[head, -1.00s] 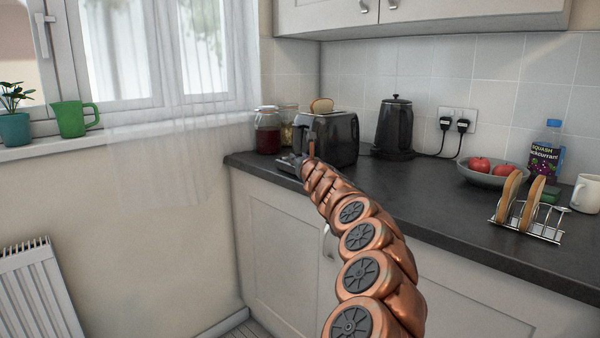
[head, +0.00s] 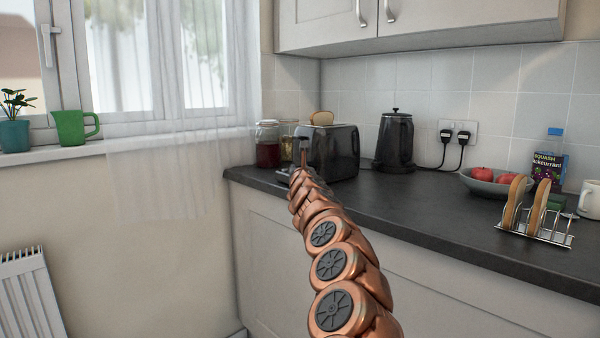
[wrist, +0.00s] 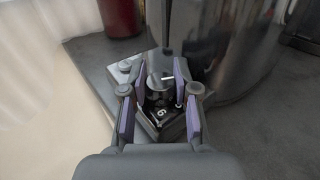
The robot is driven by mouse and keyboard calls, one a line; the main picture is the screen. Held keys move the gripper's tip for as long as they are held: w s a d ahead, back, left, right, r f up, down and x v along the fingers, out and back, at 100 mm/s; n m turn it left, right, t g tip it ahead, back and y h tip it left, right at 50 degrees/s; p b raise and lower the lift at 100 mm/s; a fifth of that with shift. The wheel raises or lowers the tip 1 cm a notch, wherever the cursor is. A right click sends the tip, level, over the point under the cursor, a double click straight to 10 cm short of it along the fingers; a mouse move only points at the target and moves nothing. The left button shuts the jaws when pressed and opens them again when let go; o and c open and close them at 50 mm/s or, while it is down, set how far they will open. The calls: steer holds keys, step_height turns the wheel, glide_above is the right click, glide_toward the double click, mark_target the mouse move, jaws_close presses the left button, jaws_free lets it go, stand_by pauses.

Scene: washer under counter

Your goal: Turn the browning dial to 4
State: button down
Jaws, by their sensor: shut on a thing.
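The dark, glossy toaster (head: 338,152) stands at the corner of the counter with a slice of bread (head: 322,118) on top. It fills the upper right of the wrist view (wrist: 228,45). The browning dial (wrist: 157,88) is low at the toaster's end, with a white pointer line. A white 6 shows on the dark surface just below it. My gripper (wrist: 160,92) is shut on the dial, one finger on each side. The other numbers are hidden or too small to read. In the head view my arm hides the dial and most of the gripper.
A red jar (head: 267,145) stands left of the toaster, near the window wall. A black kettle (head: 394,142) stands to its right. A fruit bowl (head: 487,184) and a toast rack (head: 535,232) are further right. The front counter between is clear.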

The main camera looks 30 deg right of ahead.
steer(key=shift+r, duration=0.1)
steer(key=c, duration=1.1)
jaws_free()
steer(key=shift+s, duration=0.1)
